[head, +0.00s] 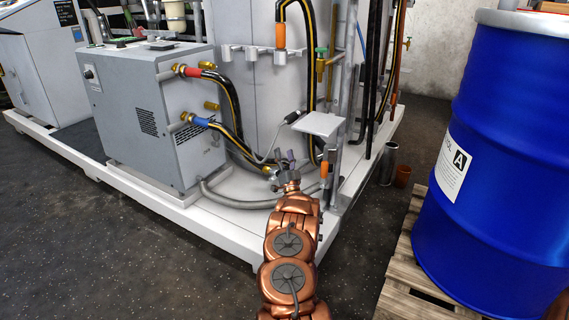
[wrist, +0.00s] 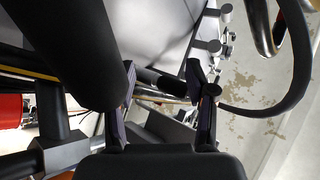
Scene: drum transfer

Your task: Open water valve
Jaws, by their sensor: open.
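My gripper (head: 284,163) reaches low in front of the white frame, beside the hoses right of the grey box unit. In the wrist view, my gripper (wrist: 161,78) is open, its two dark fingers apart. A dark rod (wrist: 165,82) shows between the fingertips; I cannot tell whether it touches them or lies beyond. In the head view, a lever with a dark grip (head: 293,117) stands just above my gripper. A brass valve with a green handle (head: 321,56) and an orange handle (head: 324,172) are near. I cannot tell which is the water valve.
The grey box unit (head: 150,105) has hoses with red (head: 188,71) and blue (head: 201,122) ends. A small white plate (head: 318,124) juts out above my gripper. A blue drum (head: 510,110) stands on a wooden pallet (head: 402,270) at right. The dark floor (head: 120,265) at left is clear.

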